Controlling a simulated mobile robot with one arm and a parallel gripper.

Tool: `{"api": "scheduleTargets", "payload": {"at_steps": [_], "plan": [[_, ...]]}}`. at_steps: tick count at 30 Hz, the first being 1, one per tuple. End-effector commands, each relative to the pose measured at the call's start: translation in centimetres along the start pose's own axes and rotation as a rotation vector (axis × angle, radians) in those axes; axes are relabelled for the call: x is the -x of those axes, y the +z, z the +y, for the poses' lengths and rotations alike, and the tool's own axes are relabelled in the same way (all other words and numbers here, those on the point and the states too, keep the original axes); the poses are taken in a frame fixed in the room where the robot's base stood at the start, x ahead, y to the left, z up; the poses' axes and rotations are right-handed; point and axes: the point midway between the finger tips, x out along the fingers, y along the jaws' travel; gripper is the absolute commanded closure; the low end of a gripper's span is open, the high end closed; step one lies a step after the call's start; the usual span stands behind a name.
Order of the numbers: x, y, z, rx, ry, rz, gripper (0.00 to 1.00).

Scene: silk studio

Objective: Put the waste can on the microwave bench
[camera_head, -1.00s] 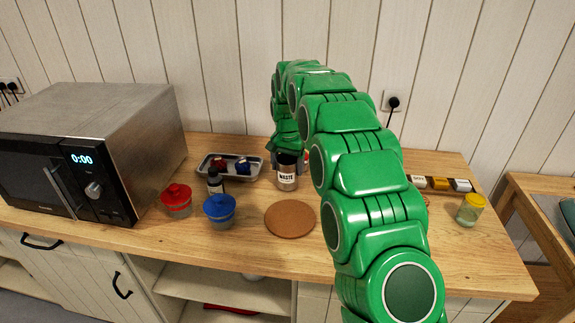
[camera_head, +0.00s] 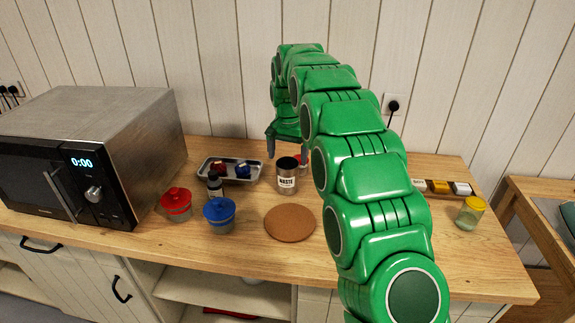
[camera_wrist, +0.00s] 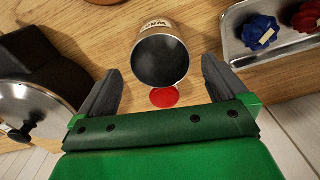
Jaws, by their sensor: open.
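The waste can (camera_head: 287,178), a small metal can with a white WASTE label, stands upright on the wooden bench (camera_head: 250,258) that also carries the microwave (camera_head: 100,150). In the wrist view I look into the open top of the waste can (camera_wrist: 161,58); it appears empty. My gripper (camera_head: 288,157) is above and just behind the can in the head view. In the wrist view my gripper (camera_wrist: 165,88) has its two dark fingers spread wide, with the can beyond and between them. No finger visibly touches the can.
A cork mat (camera_head: 290,223) lies in front. A yellow-lidded jar (camera_head: 469,213) stands right.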

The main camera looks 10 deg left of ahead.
Motion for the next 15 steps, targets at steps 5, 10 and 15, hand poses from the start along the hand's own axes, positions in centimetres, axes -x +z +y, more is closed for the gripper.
{"api": "scheduleTargets", "payload": {"at_steps": [5, 10, 15], "plan": [[3.0, -0.1, 0.0, 0.000, -0.002, 0.001, 0.00], [5.1, 0.0, -0.1, 0.000, -0.002, 0.001, 0.00], [6.1, 0.0, 0.0, 0.000, -0.001, -0.001, 0.00]]}}
